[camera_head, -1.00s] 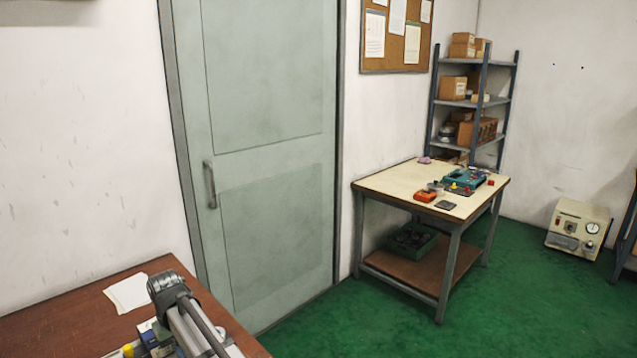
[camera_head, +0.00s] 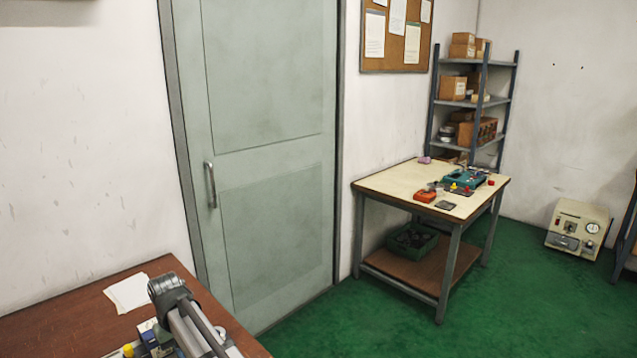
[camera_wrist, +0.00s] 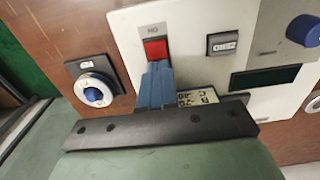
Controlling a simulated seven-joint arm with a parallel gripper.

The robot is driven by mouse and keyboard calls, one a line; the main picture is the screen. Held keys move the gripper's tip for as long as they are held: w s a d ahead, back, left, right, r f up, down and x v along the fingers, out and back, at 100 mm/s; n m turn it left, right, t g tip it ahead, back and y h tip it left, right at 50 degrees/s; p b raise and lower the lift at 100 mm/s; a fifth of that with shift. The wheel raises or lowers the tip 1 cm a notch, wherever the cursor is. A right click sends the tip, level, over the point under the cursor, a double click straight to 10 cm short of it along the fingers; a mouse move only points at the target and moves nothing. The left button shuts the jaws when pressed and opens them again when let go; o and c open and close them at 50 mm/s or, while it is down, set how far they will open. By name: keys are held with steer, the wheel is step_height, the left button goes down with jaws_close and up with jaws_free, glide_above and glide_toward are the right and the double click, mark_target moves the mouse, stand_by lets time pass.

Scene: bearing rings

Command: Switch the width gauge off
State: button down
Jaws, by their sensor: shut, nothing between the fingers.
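In the wrist view, a white panel (camera_wrist: 205,45) stands on a brown wooden surface. I cannot read whether this is the width gauge. My gripper (camera_wrist: 157,68) is shut and empty, its blue fingers pointing at the red switch with the tips just below it. I cannot tell whether they touch. The fingers partly hide a printed label (camera_wrist: 200,97).
In the wrist view, a blue-and-white rotary knob (camera_wrist: 94,91) sits left of the panel and a blue knob (camera_wrist: 303,30) at the upper right. The head view shows papers (camera_head: 128,292) on the brown desk (camera_head: 70,325), a work table (camera_head: 395,184) and a shelf (camera_head: 480,101).

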step_height(320, 180, up, 7)
stand_by(1.0)
